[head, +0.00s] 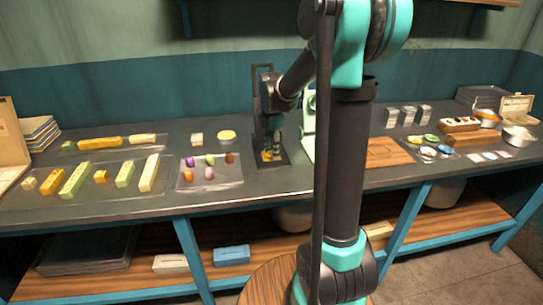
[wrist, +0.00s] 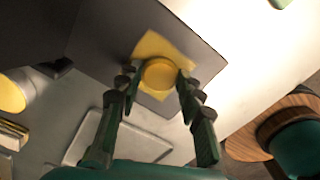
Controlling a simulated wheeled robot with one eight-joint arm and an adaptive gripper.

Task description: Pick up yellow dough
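The yellow dough (wrist: 159,75) is a round, flat-topped piece on a yellow square sheet (wrist: 150,46). The sheet lies on a dark plate (wrist: 105,45), the base of a dark upright stand (head: 262,78) on the counter. My gripper (wrist: 158,84) points down over it, with one finger on each side of the dough. The fingers are apart; whether they touch its sides is unclear. In the head view my gripper (head: 272,150) is low at the stand, and the dough between its fingers is hard to make out.
A pale green device (head: 309,128) stands close to the right of the stand. A tray of coloured pieces (head: 228,178) and a yellow disc (head: 227,135) lie to the left. Further left are trays of yellow and green blocks (head: 75,178). A wooden board (head: 388,152) lies to the right.

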